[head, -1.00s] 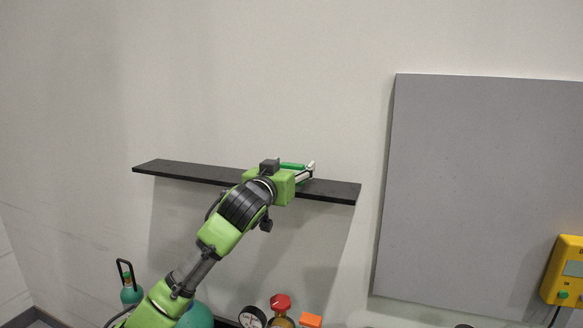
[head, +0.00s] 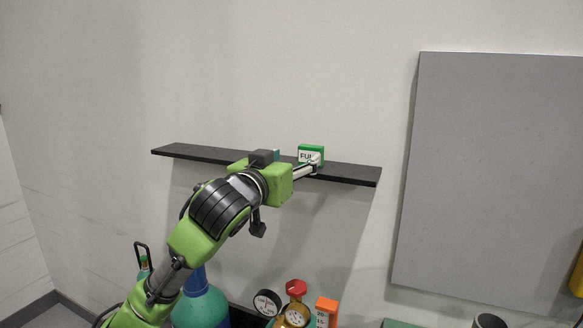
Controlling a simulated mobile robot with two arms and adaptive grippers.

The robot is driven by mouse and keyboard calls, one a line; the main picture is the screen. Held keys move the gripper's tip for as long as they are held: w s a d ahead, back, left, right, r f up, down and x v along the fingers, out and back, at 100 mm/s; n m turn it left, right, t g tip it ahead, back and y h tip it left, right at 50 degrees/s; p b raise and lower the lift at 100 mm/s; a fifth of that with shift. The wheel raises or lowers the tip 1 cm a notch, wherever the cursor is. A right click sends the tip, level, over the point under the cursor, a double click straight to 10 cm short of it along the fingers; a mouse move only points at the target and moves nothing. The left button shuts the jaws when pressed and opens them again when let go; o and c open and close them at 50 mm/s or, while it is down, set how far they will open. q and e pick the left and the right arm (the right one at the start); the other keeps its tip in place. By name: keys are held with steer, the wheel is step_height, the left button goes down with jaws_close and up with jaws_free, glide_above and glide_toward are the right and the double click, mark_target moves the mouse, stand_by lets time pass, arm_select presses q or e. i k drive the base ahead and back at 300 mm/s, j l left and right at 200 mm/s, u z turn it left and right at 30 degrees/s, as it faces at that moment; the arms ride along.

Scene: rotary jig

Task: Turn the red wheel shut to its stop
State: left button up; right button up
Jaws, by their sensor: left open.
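The red wheel (head: 296,287) shows at the bottom of the head view, on top of a brass-coloured fitting (head: 290,314) with round gauges beside it. My left gripper (head: 314,164) is open, up at the dark shelf, well above the red wheel and apart from it. The lower part of the fitting is cut off by the frame edge. My right gripper is not in view.
The dark wall shelf (head: 345,175) runs behind my left gripper. A teal cylinder (head: 203,306) stands at lower left, and a gauge (head: 267,302) and an orange block (head: 327,308) flank the wheel. A grey panel (head: 500,170) covers the right wall.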

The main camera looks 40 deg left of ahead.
mark_target(296, 288)
steer(key=u, duration=1.1)
